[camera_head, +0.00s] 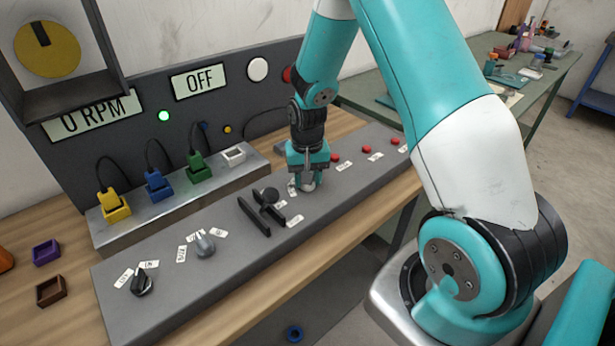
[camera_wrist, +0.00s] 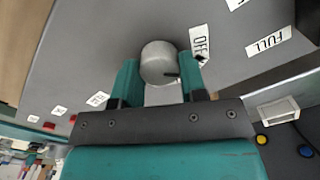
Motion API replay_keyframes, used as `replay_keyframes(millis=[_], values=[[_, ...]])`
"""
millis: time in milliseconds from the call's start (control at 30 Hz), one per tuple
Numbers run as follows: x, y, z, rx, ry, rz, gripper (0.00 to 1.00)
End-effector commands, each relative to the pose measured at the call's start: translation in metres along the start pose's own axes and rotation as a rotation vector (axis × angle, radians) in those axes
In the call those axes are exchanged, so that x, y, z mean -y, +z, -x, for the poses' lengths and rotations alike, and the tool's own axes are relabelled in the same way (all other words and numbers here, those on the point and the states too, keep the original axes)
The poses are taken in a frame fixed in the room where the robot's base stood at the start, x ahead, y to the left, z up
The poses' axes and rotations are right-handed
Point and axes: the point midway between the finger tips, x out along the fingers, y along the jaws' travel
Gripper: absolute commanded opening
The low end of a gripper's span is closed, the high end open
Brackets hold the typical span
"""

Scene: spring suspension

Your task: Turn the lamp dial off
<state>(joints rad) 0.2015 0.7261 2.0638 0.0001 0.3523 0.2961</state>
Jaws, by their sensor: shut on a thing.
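A round silver dial (camera_wrist: 157,60) sits on the grey panel, between the two teal fingers of my gripper (camera_wrist: 159,76) in the wrist view. The fingers are shut on its sides. An OFF label (camera_wrist: 200,44) lies close beside the dial, next to the right finger. A short dark mark shows on the dial's right edge; its exact pointing is hard to tell. In the head view my gripper (camera_head: 307,183) reaches down onto the panel right of the black lever, and mostly covers the dial. A display (camera_head: 199,82) on the back board reads OFF.
A slotted black lever (camera_head: 270,195) stands just left of my gripper. Further left are a silver knob (camera_head: 205,244) and a black knob (camera_head: 142,284). Red buttons (camera_head: 366,149) lie to the right. Coloured plugs (camera_head: 157,185) stand on a metal block behind.

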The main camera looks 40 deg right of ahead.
Motion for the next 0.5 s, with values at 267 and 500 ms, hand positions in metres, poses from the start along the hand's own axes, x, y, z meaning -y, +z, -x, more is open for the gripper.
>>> replay_keyframes(millis=[267,500], values=[[0.0007,-0.0003,0.0007,-0.001,-0.001,0.217,0.15],[0.0010,-0.0003,0.0008,-0.001,-0.001,0.347,0.15]])
